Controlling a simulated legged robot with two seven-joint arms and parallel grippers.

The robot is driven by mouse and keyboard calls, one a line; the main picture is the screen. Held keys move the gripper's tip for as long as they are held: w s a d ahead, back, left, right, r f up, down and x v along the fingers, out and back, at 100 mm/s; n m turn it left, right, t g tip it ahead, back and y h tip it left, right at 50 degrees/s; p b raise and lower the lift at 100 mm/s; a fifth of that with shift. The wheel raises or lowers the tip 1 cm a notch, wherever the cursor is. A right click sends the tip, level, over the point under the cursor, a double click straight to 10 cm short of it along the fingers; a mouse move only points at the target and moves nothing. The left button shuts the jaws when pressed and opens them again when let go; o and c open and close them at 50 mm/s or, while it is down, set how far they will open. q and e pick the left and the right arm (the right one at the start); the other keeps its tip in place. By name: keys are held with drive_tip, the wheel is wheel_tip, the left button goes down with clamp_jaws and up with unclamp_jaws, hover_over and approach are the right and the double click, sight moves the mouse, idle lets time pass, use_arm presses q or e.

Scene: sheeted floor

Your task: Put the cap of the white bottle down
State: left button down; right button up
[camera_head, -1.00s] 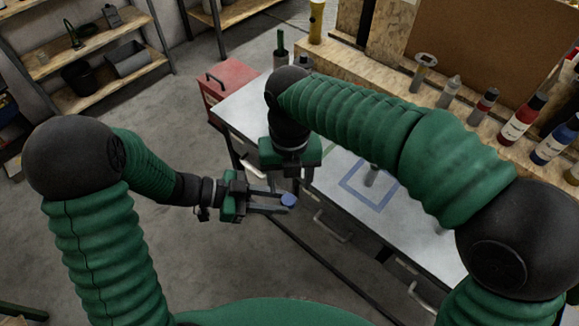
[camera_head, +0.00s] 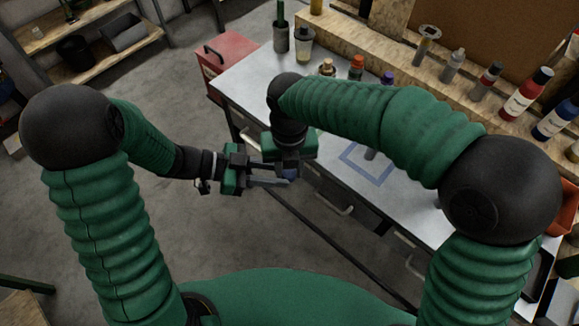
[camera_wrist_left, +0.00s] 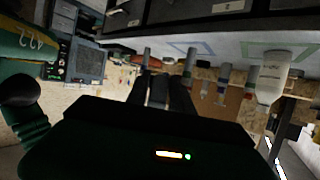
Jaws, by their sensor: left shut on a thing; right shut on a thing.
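A small blue cap (camera_head: 291,174) is at the tips of my left gripper (camera_head: 284,175), in front of the workbench's near edge. My left gripper points right and is shut on the cap. My right gripper (camera_head: 291,170) reaches down from above to the same spot and is also shut, apparently on the same cap; its fingertips are mostly hidden. In the left wrist view, a white bottle (camera_wrist_left: 271,84) shows upside down by the bench; the cap cannot be made out there.
The workbench (camera_head: 249,80) has a blue square outline (camera_head: 369,165) on its top. Several bottles, including a red one (camera_head: 526,92), stand on the ledge behind. A red toolbox (camera_head: 226,59) is at the far left end. Open floor lies below the grippers.

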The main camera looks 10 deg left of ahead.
use_arm(q)
drive_tip(key=c, duration=1)
unclamp_jaws()
drive_tip(key=shift+c, duration=0.2)
drive_tip(key=shift+a, duration=0.1)
